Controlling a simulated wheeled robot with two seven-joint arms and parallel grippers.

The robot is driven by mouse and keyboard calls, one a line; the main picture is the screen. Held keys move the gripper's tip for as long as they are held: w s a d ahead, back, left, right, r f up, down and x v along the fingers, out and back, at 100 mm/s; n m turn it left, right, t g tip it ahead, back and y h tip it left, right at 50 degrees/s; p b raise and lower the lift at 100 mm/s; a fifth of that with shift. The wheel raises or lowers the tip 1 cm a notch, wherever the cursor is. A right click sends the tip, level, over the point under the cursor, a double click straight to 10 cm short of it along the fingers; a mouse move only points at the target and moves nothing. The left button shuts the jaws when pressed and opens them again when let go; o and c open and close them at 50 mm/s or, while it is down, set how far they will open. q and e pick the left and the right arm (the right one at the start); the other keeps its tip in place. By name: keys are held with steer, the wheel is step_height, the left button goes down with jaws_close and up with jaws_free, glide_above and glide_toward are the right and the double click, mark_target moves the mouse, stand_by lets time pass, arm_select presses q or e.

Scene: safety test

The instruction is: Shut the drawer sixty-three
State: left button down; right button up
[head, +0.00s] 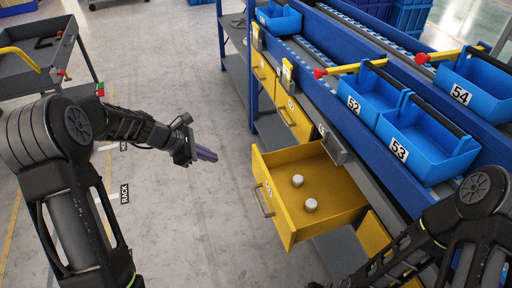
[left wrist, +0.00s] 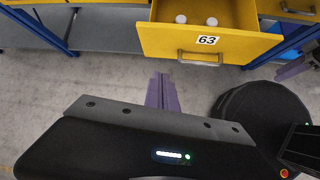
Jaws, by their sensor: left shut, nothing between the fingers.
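The yellow drawer labelled 63 (left wrist: 160,40) stands pulled open in the left wrist view, and it also shows in the head view (head: 289,221). Its grey handle (head: 263,200) is on the front face. Two small whitish round items (head: 311,205) lie inside it. My left gripper (head: 207,154) is shut and empty, in the air to the left of the drawer front and apart from it. Its closed fingers (left wrist: 161,92) point toward the drawer below its front in the left wrist view. My right arm shows at the lower right of the head view, but its fingers are not visible.
Blue bins 52 (head: 371,92), 53 (head: 425,150) and 54 (head: 478,88) sit on the blue-framed rack above the drawer. Other yellow drawers (head: 292,117) line the rack. A grey cart (head: 28,75) stands at the upper left. The floor left of the drawer is clear.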

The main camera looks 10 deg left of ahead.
arm_select(q)
steer(key=shift+s+d+r+n+h, duration=0.15)
steer(key=shift+d+r+n+h, duration=0.2)
steer(key=shift+d, duration=0.2)
steer(key=shift+s+d+r+n+h, duration=0.1)
steer(key=shift+d+r+n+h, duration=0.2)
steer(key=shift+d+n, duration=0.2)
glide_toward(260, 165)
steer(key=a+f+x, duration=0.1)
steer(key=x, duration=0.4)
steer(key=shift+w+d+r, duration=0.15)
steer(key=shift+w+d, duration=0.1)
steer(key=shift+d, duration=0.45)
